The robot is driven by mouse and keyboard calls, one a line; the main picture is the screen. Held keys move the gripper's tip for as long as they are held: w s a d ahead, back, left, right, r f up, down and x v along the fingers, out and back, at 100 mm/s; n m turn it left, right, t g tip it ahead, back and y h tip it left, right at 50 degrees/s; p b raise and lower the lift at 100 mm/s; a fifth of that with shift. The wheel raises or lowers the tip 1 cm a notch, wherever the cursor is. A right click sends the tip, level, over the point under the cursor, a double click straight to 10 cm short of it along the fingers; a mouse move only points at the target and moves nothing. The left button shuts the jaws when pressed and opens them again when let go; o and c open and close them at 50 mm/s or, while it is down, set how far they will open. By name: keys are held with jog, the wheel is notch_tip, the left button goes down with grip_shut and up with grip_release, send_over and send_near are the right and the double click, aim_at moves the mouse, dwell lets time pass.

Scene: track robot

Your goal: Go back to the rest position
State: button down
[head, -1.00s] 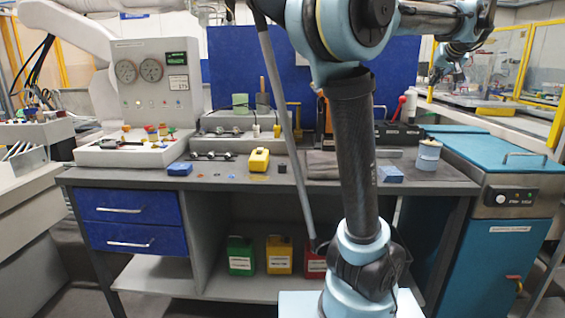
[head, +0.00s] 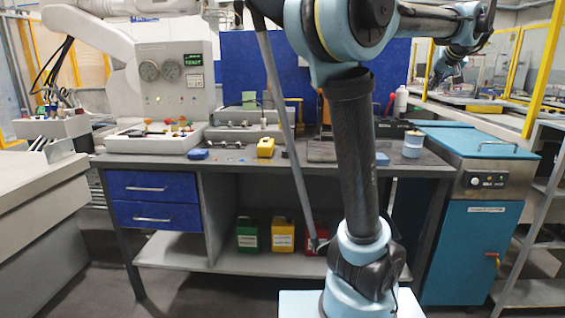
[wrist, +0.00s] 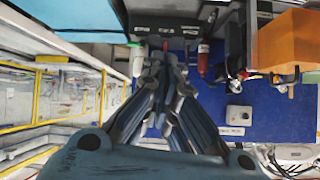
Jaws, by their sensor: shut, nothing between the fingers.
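My gripper (wrist: 167,62) shows in the wrist view with its dark fingers drawn together and nothing between them. In the head view my arm is folded, and the gripper (head: 436,78) hangs at the upper right, small, in front of the far yellow-framed area. It touches nothing that I can see. The grey workbench (head: 245,164) stands ahead of me, partly hidden by my arm.
A teal cabinet (head: 470,255) is at the right, a pale counter (head: 35,215) at the left. Floor shows before the bench.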

jog(key=s+a+f+n+g+y, duration=0.15)
jog(key=s+a+f, duration=0.25)
jog(key=a+f, duration=0.7)
jog(key=s+a+f+n+g+y, duration=0.1)
jog(key=s+a+f+g+y, duration=0.2)
jog(key=a+f, duration=0.9)
jog(key=s+a+f+g+h, duration=0.1)
jog(key=s+a+f+g, duration=0.1)
jog(key=s+a+f, duration=0.3)
jog(key=s+a+f+g+h, duration=0.2)
jog(key=s+a+f, duration=0.3)
jog(key=s+f, duration=0.8)
jog(key=shift+s+f+n, duration=0.35)
jog(key=shift+f+n, duration=0.1)
jog(key=shift+f, duration=0.35)
jog(key=shift+w, duration=0.1)
jog(key=shift+w+f, duration=0.2)
jog(key=shift+w, duration=0.15)
